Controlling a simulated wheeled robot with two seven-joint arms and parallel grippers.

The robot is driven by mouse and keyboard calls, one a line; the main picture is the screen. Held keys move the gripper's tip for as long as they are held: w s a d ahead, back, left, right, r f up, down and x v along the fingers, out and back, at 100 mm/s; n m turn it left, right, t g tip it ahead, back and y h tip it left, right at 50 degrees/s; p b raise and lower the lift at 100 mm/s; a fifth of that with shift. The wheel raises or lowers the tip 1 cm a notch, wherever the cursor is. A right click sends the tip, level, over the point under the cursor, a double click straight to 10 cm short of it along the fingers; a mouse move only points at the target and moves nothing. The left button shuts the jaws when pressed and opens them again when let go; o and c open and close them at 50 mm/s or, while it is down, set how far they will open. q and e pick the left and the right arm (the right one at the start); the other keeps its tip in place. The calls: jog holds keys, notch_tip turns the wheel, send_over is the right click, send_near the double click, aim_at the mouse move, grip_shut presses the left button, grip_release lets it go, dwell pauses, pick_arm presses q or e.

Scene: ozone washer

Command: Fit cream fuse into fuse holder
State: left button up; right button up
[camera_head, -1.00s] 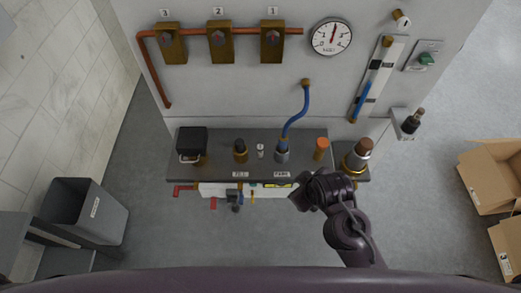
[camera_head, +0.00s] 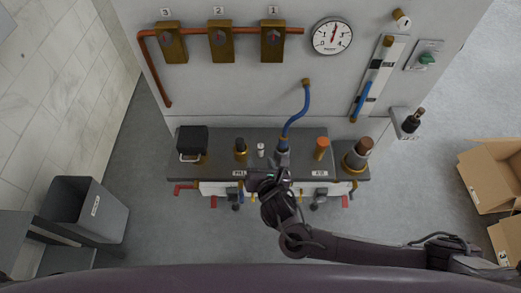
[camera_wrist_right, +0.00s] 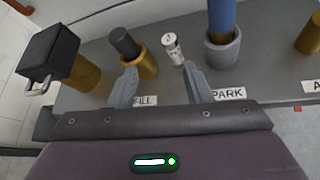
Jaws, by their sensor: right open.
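A small pale cylinder (camera_head: 261,150) with metal ends, which looks like the cream fuse, stands upright on the grey shelf between a black-capped brass fitting and a grey socket. It also shows in the right wrist view (camera_wrist_right: 172,48), just beyond my fingertips. My right gripper (camera_head: 268,174) is at the shelf's front edge. In the right wrist view its two fingers (camera_wrist_right: 161,85) are spread apart with nothing between them. I cannot single out the fuse holder. My left gripper is not in view.
The black-capped fitting (camera_wrist_right: 124,42) stands close left of the fuse. The grey socket (camera_wrist_right: 222,50), holding a blue hose end, stands close right. A black padlock-like block (camera_head: 192,139) and an orange-capped fitting (camera_head: 321,147) are farther along the shelf (camera_head: 220,172).

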aim_at(262, 150)
jog(key=n, duration=0.1)
jog(key=w+d+n+t, duration=0.1)
jog(key=n, duration=0.1)
jog(key=shift+w+d+f, duration=0.1)
jog(key=shift+d+f, duration=0.15)
jog(key=shift+d, duration=0.05)
jog(key=shift+w+f, duration=0.1)
jog(key=shift+w, duration=0.2)
jog(key=p+x, duration=0.1)
jog(key=x, duration=0.6)
jog(key=shift+a+f, duration=0.15)
grip_shut()
